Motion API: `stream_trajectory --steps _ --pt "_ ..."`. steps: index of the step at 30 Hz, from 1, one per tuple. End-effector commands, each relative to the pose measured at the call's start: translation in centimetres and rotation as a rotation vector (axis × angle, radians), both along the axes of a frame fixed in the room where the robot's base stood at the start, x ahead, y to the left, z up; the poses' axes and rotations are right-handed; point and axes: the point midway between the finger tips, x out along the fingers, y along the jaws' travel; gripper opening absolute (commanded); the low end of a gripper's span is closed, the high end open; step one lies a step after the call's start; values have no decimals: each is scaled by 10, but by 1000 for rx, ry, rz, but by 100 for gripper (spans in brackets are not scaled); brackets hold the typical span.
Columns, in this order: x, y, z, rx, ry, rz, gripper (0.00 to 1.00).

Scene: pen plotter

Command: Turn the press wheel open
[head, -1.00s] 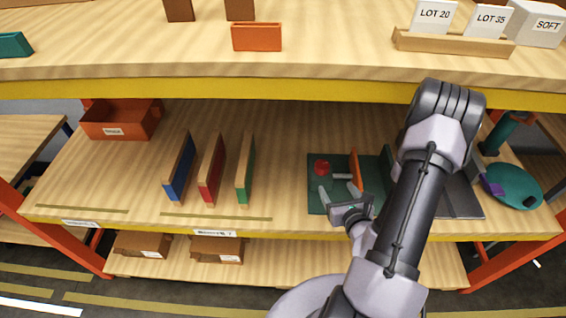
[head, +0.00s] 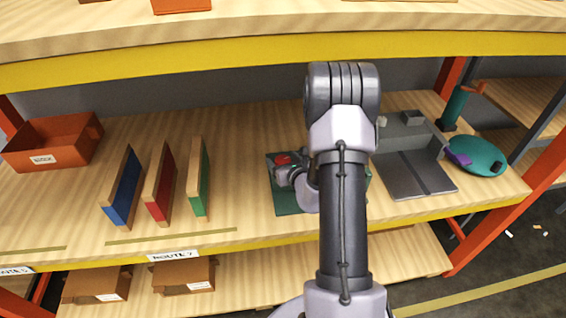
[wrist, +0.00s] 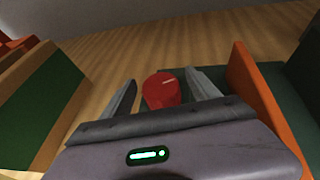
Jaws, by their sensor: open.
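The press wheel appears as a red round knob with a pale line on its top. It shows in the wrist view (wrist: 162,90) and in the head view (head: 283,159), on a dark green base (head: 290,203) on the middle shelf. My gripper (wrist: 164,84) is open, with one grey finger on each side of the knob in the wrist view. I cannot tell whether the fingers touch it. In the head view my arm hides much of the base, and the fingertips are hard to make out.
An orange upright plate (wrist: 262,95) stands just right of my gripper. A green divider (head: 199,178), a red divider (head: 160,184) and a blue divider (head: 122,186) stand to the left. A grey machine (head: 412,160) and a teal disc (head: 476,156) are to the right. The upper shelf overhangs.

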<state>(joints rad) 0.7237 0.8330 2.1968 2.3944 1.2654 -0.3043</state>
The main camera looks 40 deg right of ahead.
Motion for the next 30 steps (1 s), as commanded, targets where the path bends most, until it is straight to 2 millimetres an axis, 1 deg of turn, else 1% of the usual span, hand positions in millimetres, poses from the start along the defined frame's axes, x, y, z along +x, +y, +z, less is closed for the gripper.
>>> stream_trajectory --steps 6,7,16,17,23,30 --pt "1 0 0 0 1 0 70" --pt "1 0 0 0 1 0 68" --pt "0 0 -1 -1 1 0 9" --pt "0 0 0 0 1 1 8" --pt "0 0 -1 -1 1 20 8" --pt "-1 -2 0 -1 1 137 8"
